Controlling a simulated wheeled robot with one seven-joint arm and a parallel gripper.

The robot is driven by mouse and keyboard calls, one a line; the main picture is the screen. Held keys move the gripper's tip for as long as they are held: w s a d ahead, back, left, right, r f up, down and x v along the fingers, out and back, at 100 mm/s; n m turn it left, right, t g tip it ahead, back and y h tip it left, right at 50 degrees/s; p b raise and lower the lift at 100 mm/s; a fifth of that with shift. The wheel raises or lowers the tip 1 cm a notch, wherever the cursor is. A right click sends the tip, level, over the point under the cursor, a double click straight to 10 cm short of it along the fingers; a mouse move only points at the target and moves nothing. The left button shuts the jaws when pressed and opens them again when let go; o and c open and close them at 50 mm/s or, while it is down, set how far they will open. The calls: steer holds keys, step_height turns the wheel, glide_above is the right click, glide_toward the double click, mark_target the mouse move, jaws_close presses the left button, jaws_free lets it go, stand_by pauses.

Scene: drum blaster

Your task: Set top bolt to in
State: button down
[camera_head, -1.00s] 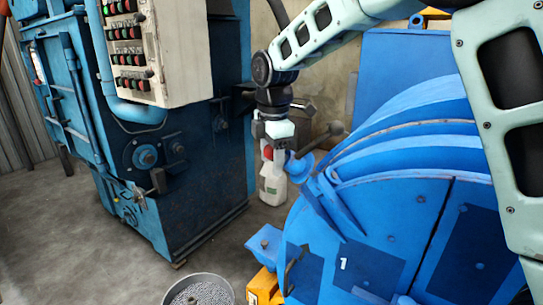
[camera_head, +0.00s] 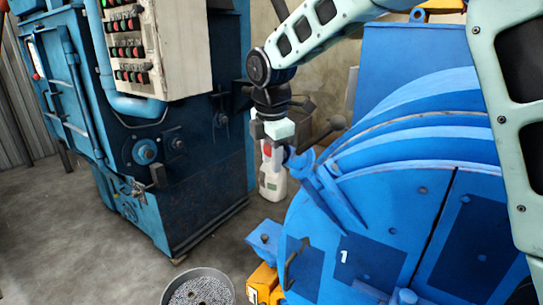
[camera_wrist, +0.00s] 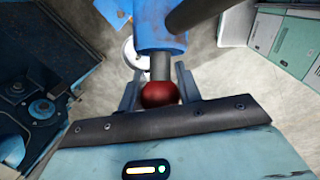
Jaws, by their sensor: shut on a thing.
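The top bolt shows in the wrist view as a grey rod with a red ball knob (camera_wrist: 160,93), coming out of a blue cylindrical sleeve (camera_wrist: 160,28). A length of grey rod is bare between knob and sleeve. My gripper (camera_wrist: 158,88) is shut on the red knob, one finger on each side. In the head view my gripper (camera_head: 273,155) is at the upper left edge of the blue drum housing (camera_head: 400,210), beside the blue sleeve (camera_head: 301,163). The red knob (camera_head: 267,150) shows only partly there. A dark lever with a ball end (camera_head: 337,122) rises from near the sleeve.
A white jug (camera_head: 272,183) stands on the floor behind my gripper. A blue machine with a button panel (camera_head: 160,45) is on the left. A bucket of grey pellets (camera_head: 198,289) is at the bottom. Open floor lies between the machine and drum.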

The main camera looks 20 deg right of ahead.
steer(key=s+d+f+n+t+h+b, duration=0.1)
steer(key=s+f+n+t+b, duration=0.3)
steer(key=s+f+b, duration=0.4)
steer(key=shift+s+d+f+n+h+b, duration=0.2)
steer(key=shift+s+f+n+h+b, duration=0.2)
steer(key=shift+s+n+h+b, duration=0.8)
steer(key=shift+w+m+y+b, duration=0.3)
steer(key=shift+y+b, duration=0.05)
steer(key=shift+y, duration=0.05)
steer(key=c, duration=1)
jaws_free()
steer(key=shift+d, duration=0.1)
steer(key=shift+r, duration=0.15)
steer(key=v, duration=1.7)
steer(key=shift+s, duration=0.15)
